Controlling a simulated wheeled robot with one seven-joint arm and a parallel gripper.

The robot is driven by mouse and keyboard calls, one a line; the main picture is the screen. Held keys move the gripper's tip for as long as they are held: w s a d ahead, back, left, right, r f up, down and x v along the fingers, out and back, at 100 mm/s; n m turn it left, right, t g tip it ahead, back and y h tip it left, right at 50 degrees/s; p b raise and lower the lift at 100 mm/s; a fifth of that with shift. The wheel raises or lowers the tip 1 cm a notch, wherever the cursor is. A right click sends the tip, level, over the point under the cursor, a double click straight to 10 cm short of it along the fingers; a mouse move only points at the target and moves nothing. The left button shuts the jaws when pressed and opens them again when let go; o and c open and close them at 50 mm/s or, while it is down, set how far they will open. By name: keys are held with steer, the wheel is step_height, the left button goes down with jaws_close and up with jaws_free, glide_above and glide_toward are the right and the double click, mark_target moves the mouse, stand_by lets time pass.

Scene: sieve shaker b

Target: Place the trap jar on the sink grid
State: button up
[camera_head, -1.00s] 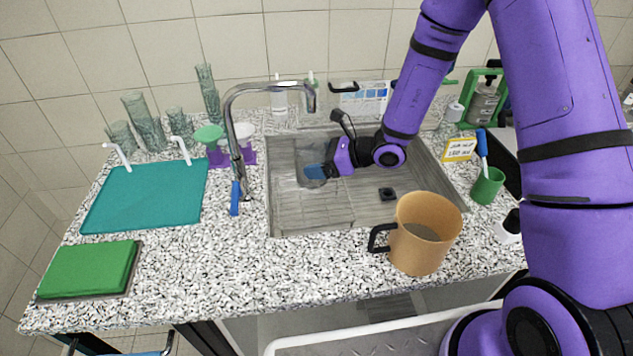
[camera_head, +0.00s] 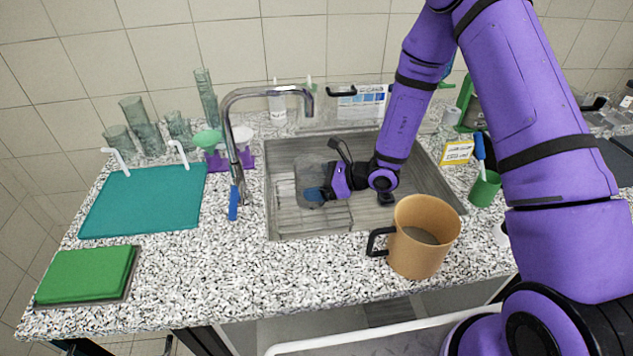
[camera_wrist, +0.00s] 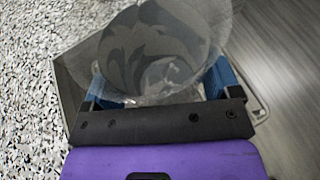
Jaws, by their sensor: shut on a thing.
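The trap jar is a see-through, greyish vessel (camera_wrist: 165,40) between the two blue fingers of my gripper (camera_wrist: 160,84) in the wrist view. In the head view the jar (camera_head: 308,172) is faint, inside the left part of the sink. My gripper (camera_head: 315,195) is shut on it. The sink grid (camera_head: 325,218) is a set of thin bars on the sink floor, at the front left. The jar is over or near the grid's back part; I cannot tell whether its base touches the grid.
The tap (camera_head: 232,130) arches over the sink's left side. An orange-tan jug (camera_head: 423,250) stands at the sink's front edge. A teal mat (camera_head: 145,203) and a green board (camera_head: 85,276) lie left. A green cup (camera_head: 485,188) stands right of the sink.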

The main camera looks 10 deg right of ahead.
steer(key=o, duration=1)
steer(key=shift+r, duration=0.1)
steer(key=v, duration=1.2)
steer(key=s+r+n+g+h, duration=0.1)
steer(key=s+r+n+g, duration=0.2)
steer(key=s+r+n, duration=0.45)
steer(key=s+r+n+g+h, duration=0.15)
steer(key=r+n, duration=0.35)
steer(key=r, duration=0.6)
steer(key=s+d+r+n+t+h, duration=0.1)
steer(key=s+d+r+n+h, duration=0.2)
steer(key=s+r, duration=0.1)
steer(key=s+d+r+n+t+h, duration=0.2)
steer(key=s+d+r+n+h, duration=0.1)
steer(key=s, duration=0.4)
steer(key=s+d+r+n+t+h, duration=0.2)
steer(key=s+d+r+n+h, duration=0.2)
steer(key=r, duration=0.3)
steer(key=shift+s+d+r, duration=0.1)
steer(key=shift+s+d, duration=0.05)
steer(key=shift+s, duration=0.25)
steer(key=shift+s+d+r, duration=0.1)
steer(key=shift+s+d, duration=0.05)
steer(key=shift+s, duration=0.3)
